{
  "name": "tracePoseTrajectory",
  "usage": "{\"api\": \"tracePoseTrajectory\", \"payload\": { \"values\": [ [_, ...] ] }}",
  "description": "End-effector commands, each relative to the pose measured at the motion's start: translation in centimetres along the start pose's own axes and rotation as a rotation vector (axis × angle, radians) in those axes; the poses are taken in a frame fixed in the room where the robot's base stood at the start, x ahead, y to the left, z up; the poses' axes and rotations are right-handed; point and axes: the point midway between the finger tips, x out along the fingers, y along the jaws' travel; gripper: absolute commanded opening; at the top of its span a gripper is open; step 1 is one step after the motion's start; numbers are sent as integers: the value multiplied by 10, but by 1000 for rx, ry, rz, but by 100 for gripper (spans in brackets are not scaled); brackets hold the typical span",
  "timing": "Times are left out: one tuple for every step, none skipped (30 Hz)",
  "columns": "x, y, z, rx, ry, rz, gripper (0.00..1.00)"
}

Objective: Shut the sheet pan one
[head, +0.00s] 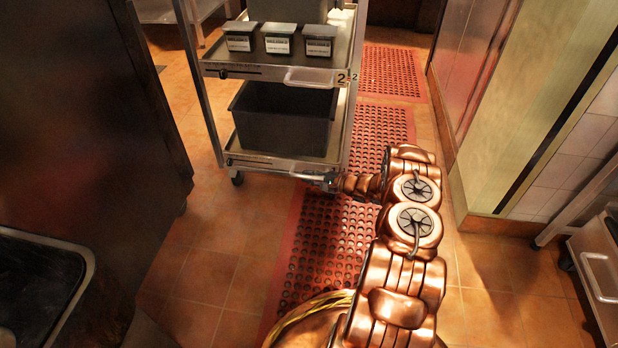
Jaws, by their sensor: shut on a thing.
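A metal cart stands at top centre with two pull-out trays. The upper tray (262,72) has a pale handle (312,77) on its front and holds several small labelled dark boxes. The lower tray (262,160) holds a large dark bin (285,118). My gripper (329,182) is at the right front corner of the lower tray, shut on what looks like its handle (303,174). The fingers are small and partly hidden by my wrist. Lettering on the trays is too small to read, so I cannot tell which one is the sheet pan one.
A red perforated mat (330,250) lies on the tiled floor under my arm. A dark cabinet (80,110) stands at left, with a metal-rimmed dark pan (88,266) below it. A pale wall panel (530,90) and a metal drawer unit (600,270) are at right.

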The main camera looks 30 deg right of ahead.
Motion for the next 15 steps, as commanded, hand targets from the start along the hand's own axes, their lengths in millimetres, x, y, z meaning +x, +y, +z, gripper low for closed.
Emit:
{"api": "tracePoseTrajectory", "payload": {
  "values": [
    [-4, -10, -4, -6, 9, -16, 19],
    [-4, -10, -4, -6, 9, -16, 22],
    [-3, -9, -4, -5, 8, -15, 26],
    [-3, -9, -3, -5, 8, -14, 29],
    [-3, -8, -3, -5, 8, -13, 32],
    [-2, -8, -3, -4, 7, -12, 37],
    [-2, -7, -2, -4, 7, -11, 40],
    [-2, -6, -2, -4, 6, -10, 41],
    [-1, -6, -2, -3, 5, -9, 41],
    [-1, -5, -2, -3, 4, -8, 41],
    [-1, -5, -2, -3, 4, -7, 41],
    [-1, -4, -1, -3, 4, -7, 41],
    [-1, -4, -1, -2, 4, -6, 41],
    [-1, -4, -1, -2, 4, -6, 41],
    [-1, -3, -1, -2, 3, -5, 41]
  ]
}}
